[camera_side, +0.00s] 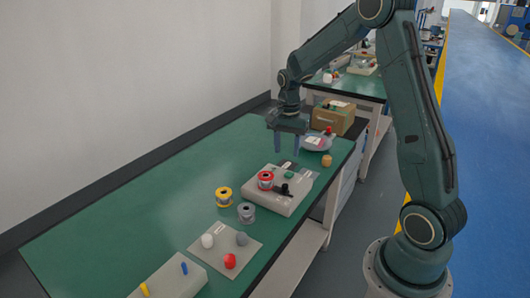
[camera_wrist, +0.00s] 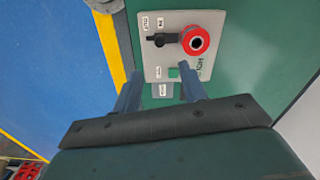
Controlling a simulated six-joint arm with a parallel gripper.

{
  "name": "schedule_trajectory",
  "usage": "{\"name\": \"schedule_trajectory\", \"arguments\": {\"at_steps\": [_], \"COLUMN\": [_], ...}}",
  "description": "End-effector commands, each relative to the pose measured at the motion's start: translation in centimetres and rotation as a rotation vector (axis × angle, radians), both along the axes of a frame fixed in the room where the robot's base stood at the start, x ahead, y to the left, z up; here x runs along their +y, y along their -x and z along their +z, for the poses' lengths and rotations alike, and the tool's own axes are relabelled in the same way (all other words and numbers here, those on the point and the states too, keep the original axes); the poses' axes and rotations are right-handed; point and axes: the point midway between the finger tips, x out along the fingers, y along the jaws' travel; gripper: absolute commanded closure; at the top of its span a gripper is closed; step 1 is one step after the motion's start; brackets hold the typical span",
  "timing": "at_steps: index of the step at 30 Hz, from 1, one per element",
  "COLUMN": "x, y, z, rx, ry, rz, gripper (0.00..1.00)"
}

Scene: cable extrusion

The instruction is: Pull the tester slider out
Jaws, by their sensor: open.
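The tester (camera_side: 290,205) is a light grey box on the green table; its top also shows in the wrist view (camera_wrist: 210,22). It carries a red spool (camera_wrist: 195,40), a black lever (camera_wrist: 160,39) and a small green patch (camera_wrist: 173,73). A grey labelled piece, apparently the slider (camera_wrist: 162,91), sticks out at the box's near edge in the wrist view. My gripper (camera_side: 286,149) is open and empty, pointing down above the far end of the tester. In the wrist view its fingers (camera_wrist: 160,82) appear on either side of the slider, and I see no contact.
A yellow spool (camera_side: 224,196) and a grey spool (camera_side: 246,212) stand left of the tester. A plate with red, white and grey pieces (camera_side: 210,250) lies nearer. A round grey dish (camera_side: 316,143), an orange cylinder (camera_side: 327,160) and a cardboard box (camera_side: 335,118) stand beyond.

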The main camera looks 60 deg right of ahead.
Motion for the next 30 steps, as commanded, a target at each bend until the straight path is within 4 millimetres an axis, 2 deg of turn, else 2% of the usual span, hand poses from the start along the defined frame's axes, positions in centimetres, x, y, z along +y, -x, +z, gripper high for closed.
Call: {"name": "schedule_trajectory", "arguments": {"at_steps": [8,24,30], "x": [0.0,0.1,0.1], "y": [0.0,0.1,0.1], "z": [-2.2,-10.1,-12.4], "rx": [0.002,0.005,0.003], "ry": [-0.002,-0.002,-0.001], "rz": [0.001,0.002,0.002], "gripper": [0.58,0.58,0.58]}}
